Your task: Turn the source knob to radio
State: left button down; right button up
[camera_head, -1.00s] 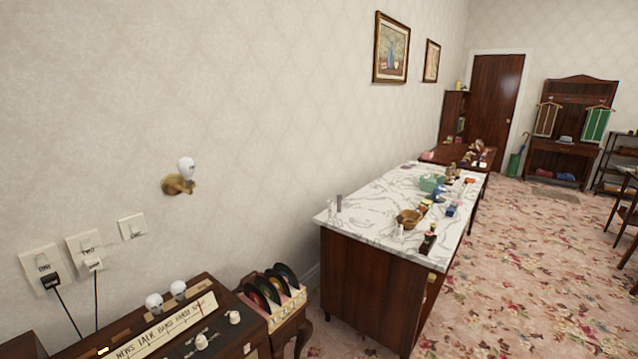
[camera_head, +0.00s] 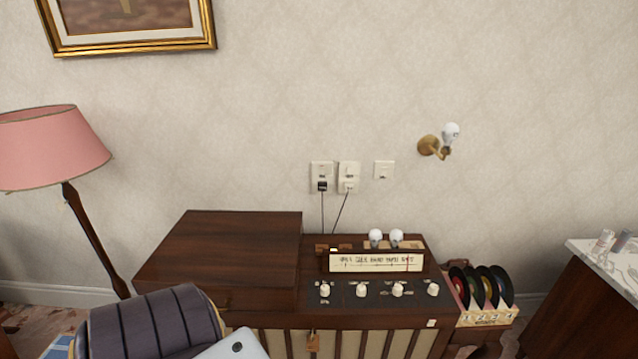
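The dark wooden radio cabinet (camera_head: 375,320) stands against the wall, a little right of centre. A row of several cream knobs sits on its dark front panel, under a pale tuning dial (camera_head: 376,262). The knobs include a far left one (camera_head: 325,289), two middle ones (camera_head: 361,290) (camera_head: 398,290) and a far right one (camera_head: 433,289). The labels beside them are too small to read, so I cannot tell which is the source knob or where it points. Neither of my grippers is in view. A smooth grey-white part, perhaps of my arm, shows at the bottom edge.
A closed wooden lid (camera_head: 230,235) covers the cabinet's left part. A dark ribbed seat or cushion (camera_head: 150,325) stands in front at lower left. A pink lamp (camera_head: 50,150) is left. A record rack (camera_head: 485,300) and marble-topped counter (camera_head: 610,262) are right. Two bulbs (camera_head: 385,238) stand behind the dial.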

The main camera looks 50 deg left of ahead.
aim_at(361, 290)
jog(key=u, duration=1.8)
